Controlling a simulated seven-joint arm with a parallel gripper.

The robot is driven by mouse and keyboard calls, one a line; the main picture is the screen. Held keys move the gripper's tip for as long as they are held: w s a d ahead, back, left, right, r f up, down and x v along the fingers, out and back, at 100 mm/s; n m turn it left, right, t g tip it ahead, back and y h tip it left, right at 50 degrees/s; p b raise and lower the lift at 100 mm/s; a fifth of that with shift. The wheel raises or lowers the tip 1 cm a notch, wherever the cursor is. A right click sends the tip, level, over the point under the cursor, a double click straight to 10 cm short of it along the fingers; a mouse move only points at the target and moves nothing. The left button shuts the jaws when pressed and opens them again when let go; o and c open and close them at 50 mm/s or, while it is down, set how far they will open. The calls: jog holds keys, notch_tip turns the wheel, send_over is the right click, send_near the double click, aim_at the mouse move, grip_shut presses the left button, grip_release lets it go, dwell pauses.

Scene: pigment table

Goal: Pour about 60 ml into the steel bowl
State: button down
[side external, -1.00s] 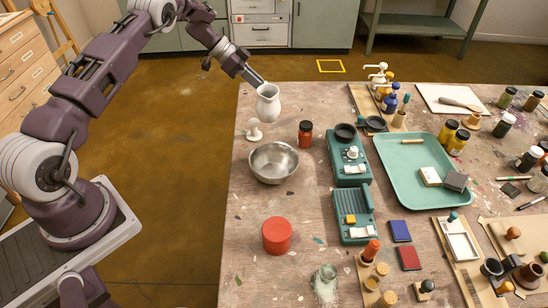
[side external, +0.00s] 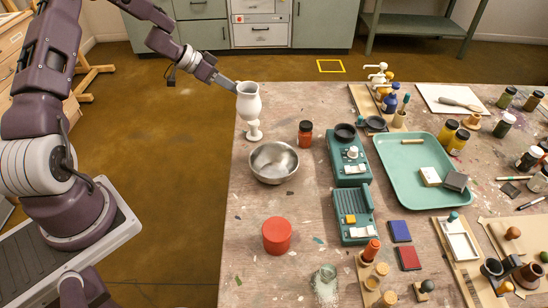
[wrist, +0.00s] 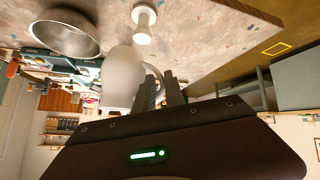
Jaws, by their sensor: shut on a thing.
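My gripper (side external: 234,87) is shut on a white jug (side external: 248,102) and holds it upright near the table's left edge. The steel bowl (side external: 274,162) stands on the table in front of the jug and a little to the right. It also shows at the upper left of the wrist view (wrist: 66,33). The bowl's visible inside looks empty. What is in the jug cannot be seen.
A small white pestle-like piece (side external: 254,131) stands by the jug, partly overlapped by it in the side view. A red-brown jar (side external: 305,134) and teal scales (side external: 349,165) stand right of the bowl. A red cylinder (side external: 277,236) stands in front. Bare table lies left of the bowl.

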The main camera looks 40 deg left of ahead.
jog(key=shift+n, duration=0.4)
jog(key=shift+s+d+f, duration=0.25)
jog(key=shift+s+f, duration=0.55)
jog(key=shift+f, duration=0.1)
jog(key=shift+s+d+f, duration=0.25)
jog(key=shift+s+f, duration=0.5)
jog(key=shift+f, duration=0.1)
jog(key=shift+r+y, duration=0.1)
jog(key=shift+y, duration=0.2)
